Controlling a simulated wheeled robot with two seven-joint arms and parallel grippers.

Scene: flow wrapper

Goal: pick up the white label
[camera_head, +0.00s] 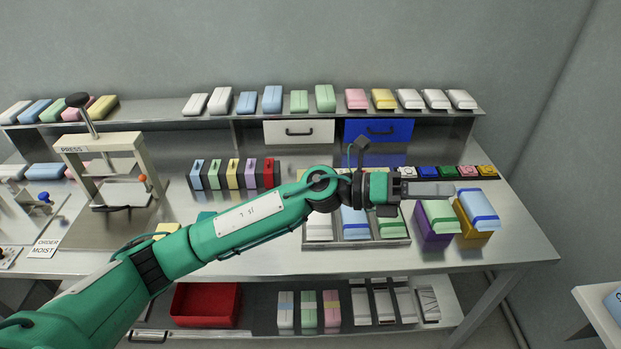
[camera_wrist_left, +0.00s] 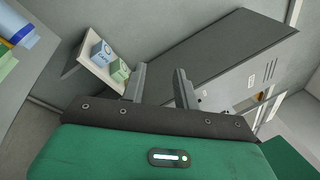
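A row of small coloured pieces stands at the right of the bench; a small white one (camera_head: 407,172) at its left end may be the white label, but it is too small to be sure. My left gripper (camera_head: 430,188) is just in front of this row, above the purple and yellow bins. In the left wrist view my left gripper (camera_wrist_left: 160,86) has its two fingers apart with nothing between them. No white label can be made out between or near the fingers there. My right gripper is in neither view.
A purple bin (camera_head: 431,238) and a yellow bin (camera_head: 471,235) hold wrapped packs below the gripper. A tray (camera_head: 398,242) of packs lies to their left. A shelf (camera_head: 150,122) with packs runs behind. A press (camera_head: 92,165) stands at the left.

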